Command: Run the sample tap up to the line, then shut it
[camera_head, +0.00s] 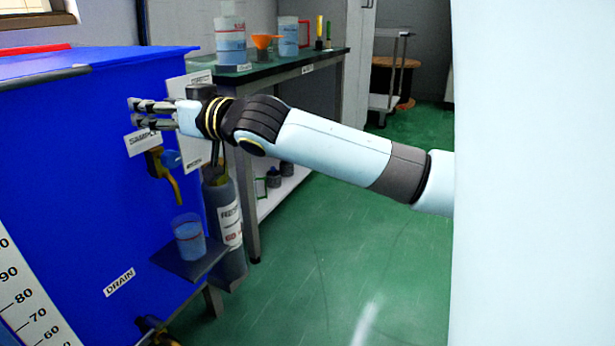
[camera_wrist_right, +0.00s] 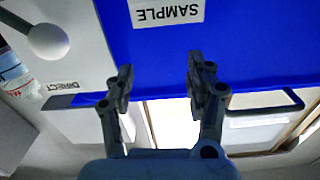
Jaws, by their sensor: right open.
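The sample tap (camera_head: 165,168), with a yellow handle, sticks out of the blue tank (camera_head: 85,150) below the SAMPLE label (camera_head: 143,141). The handle slants downward. A clear beaker (camera_head: 188,243) with a red line near its upper part stands on a small dark shelf (camera_head: 205,262) below the tap. It looks bluish; I cannot tell its liquid level. My right gripper (camera_head: 137,113) is open and empty, above the tap and close to the label. In the right wrist view my open fingers (camera_wrist_right: 160,72) have the upside-down label (camera_wrist_right: 166,11) beyond them; the tap is out of view.
A DRAIN label (camera_head: 119,282) and a scale strip (camera_head: 30,305) are on the tank. A dark cylinder (camera_head: 226,225) hangs beside the shelf. A bench (camera_head: 285,66) with bottles and an orange funnel (camera_head: 265,42) stands behind. The green floor (camera_head: 310,260) at right is clear.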

